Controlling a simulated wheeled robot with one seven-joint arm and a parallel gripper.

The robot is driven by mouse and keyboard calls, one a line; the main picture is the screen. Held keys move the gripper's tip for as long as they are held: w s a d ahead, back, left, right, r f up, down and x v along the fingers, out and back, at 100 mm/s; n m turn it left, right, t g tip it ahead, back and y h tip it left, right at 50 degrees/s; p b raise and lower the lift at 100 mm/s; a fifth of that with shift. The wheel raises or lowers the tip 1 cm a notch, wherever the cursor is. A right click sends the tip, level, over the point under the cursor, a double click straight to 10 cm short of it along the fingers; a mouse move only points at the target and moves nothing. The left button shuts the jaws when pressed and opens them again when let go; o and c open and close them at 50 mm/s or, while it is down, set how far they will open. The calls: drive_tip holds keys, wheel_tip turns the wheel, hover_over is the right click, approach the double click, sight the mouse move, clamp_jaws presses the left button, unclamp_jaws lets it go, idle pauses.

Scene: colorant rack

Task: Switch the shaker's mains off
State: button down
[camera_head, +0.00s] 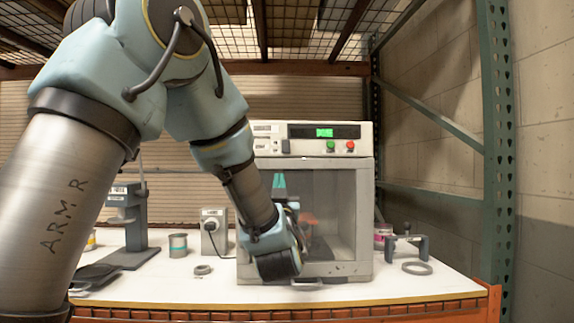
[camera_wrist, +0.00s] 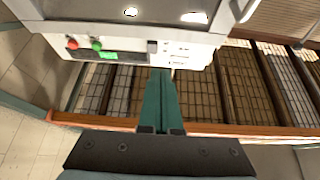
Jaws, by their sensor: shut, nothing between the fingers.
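The shaker (camera_head: 364,220) is a pale grey cabinet with a windowed door, standing on the white bench. Its top panel carries a lit green display (camera_head: 324,132), a green button (camera_head: 331,146), a red button (camera_head: 350,146) and a small dark switch (camera_head: 286,147) beside white labels at the left. In the wrist view the panel appears inverted, with the dark switch (camera_wrist: 152,47) near its edge. My gripper (camera_head: 278,181) is shut and empty, its teal fingers pointing up in front of the door, below the switch. The fingertips (camera_wrist: 162,71) appear close to the panel edge; contact cannot be told.
A grey box with a plug and cable (camera_head: 214,232) stands left of the shaker. A can (camera_head: 178,245), a ring (camera_head: 202,270) and a grey stand (camera_head: 135,225) are further left. A clamp-like fixture (camera_head: 408,242) and another ring (camera_head: 417,268) lie right. Green rack upright (camera_head: 497,150) bounds the right.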

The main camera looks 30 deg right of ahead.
sight(284, 149)
drive_tip(key=shift+s+d+r+n+t, duration=0.3)
drive_tip(key=shift+s+d+r+t, duration=0.25)
drive_tip(key=shift+s+r, duration=0.15)
drive_tip(key=shift+w+d+f+p+x, duration=0.1)
drive_tip(key=shift+w+f+p+x, duration=0.25)
drive_tip(key=shift+p+x, duration=1.3)
drive_tip(key=shift+w+d+f+p+x, duration=0.2)
drive_tip(key=shift+f+p+x, duration=0.4)
drive_tip(key=shift+x, duration=2)
drive_tip(key=shift+w+d+f+p+x, duration=0.1)
drive_tip(key=shift+w+f+p+x, duration=0.15)
drive_tip(key=shift+p+x, duration=1.45)
drive_tip(key=shift+w+d+r+b, duration=0.1)
drive_tip(key=shift+w+r+b, duration=0.15)
drive_tip(key=shift+b, duration=0.2)
drive_tip(key=shift+f, duration=0.15)
